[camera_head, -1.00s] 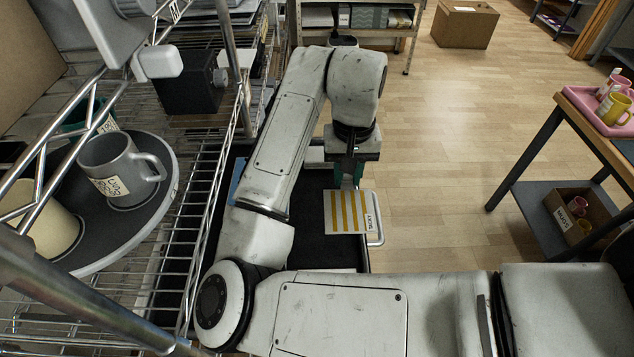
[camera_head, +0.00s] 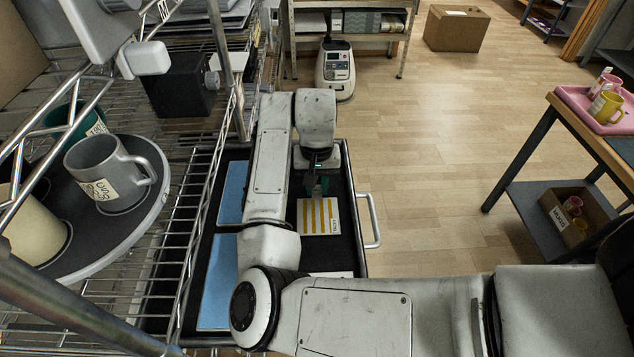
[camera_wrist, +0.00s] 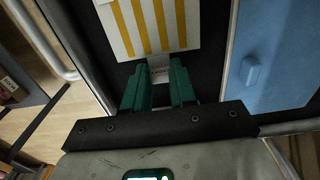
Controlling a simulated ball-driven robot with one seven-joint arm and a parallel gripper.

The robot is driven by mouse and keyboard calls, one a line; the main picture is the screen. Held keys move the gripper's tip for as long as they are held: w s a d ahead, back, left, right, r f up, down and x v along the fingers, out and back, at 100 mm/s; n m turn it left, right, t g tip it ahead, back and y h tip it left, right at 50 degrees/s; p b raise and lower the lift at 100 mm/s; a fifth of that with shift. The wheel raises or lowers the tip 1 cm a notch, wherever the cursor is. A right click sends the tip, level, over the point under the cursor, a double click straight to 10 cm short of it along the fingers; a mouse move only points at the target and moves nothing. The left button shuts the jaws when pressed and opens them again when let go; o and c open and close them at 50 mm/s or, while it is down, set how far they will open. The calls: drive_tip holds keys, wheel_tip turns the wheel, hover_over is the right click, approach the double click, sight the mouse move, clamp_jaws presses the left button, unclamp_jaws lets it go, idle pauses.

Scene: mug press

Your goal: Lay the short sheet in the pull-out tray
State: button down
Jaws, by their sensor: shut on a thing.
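The short sheet (camera_head: 318,216) is a pale square with yellow stripes and a small printed label on one edge. My gripper (camera_head: 318,189) is shut on a grey tab at its edge; the wrist view shows the tab between the teal fingers (camera_wrist: 160,74) and the striped sheet (camera_wrist: 128,28) beyond them. The pull-out tray (camera_head: 346,180) is dark, drawn out from the wire rack, with a metal handle on its right side. The sheet is over the tray's dark floor, inside its rim. I cannot tell whether it touches the floor.
Blue sheets (camera_head: 216,285) lie along the tray's left side, one also in the wrist view (camera_wrist: 280,55). The tray handle (camera_head: 371,222) sticks out right. A wire rack with a grey mug (camera_head: 108,172) stands left. A table (camera_head: 570,105) with a pink tray stands right. Floor between is clear.

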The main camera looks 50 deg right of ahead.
drive_tip(key=shift+f, duration=0.1)
drive_tip(key=c, duration=0.9)
unclamp_jaws()
wheel_tip(320, 180, up, 12)
drive_tip(key=shift+r+p, duration=0.15)
drive_tip(key=shift+p, duration=0.3)
